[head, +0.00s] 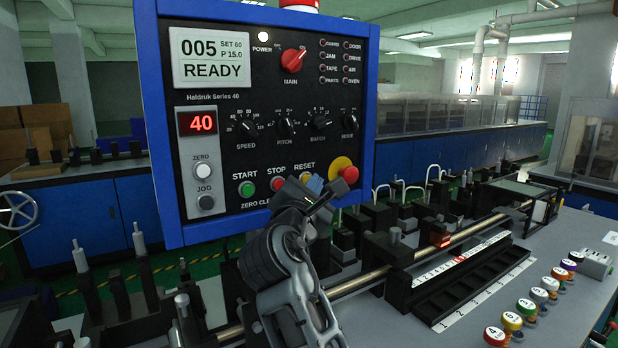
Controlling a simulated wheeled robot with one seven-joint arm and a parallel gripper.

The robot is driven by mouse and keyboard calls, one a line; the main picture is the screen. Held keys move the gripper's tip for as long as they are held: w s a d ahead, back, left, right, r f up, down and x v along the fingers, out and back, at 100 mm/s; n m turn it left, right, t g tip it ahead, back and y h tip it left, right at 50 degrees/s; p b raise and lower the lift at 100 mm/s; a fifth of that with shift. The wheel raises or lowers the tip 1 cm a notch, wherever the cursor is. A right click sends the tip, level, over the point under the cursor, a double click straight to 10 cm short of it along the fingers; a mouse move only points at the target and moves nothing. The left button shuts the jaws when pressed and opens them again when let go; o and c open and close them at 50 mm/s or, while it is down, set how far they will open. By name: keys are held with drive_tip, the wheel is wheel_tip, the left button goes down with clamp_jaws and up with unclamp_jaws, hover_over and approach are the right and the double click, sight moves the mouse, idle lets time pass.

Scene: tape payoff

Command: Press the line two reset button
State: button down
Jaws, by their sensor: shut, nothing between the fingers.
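A blue-framed control panel (270,140) stands upright and shows READY on its display. Its reset button (314,184) is blue and sits under the RESET label, right of the red stop button (278,184) and the green start button (248,186). The reset button is partly hidden by my gripper. My gripper (322,197) is shut and empty, in front of the panel's lower edge, its tips overlapping the reset button's lower part in the head view. I cannot tell whether it touches the button. No line number is readable on the panel.
A red emergency stop on a yellow base (344,170) sits close to the right of my gripper. A rail with tooling (440,250) runs below right. Several numbered, coloured reels (512,322) stand on the grey table. Upright posts (80,262) stand at lower left.

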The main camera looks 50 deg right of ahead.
drive_tip(key=s+a+p, duration=0.1)
drive_tip(key=s+p, duration=0.2)
drive_tip(key=s, duration=0.2)
drive_tip(key=shift+s+a, duration=0.35)
drive_tip(key=shift+s, duration=0.05)
idle(1.0)
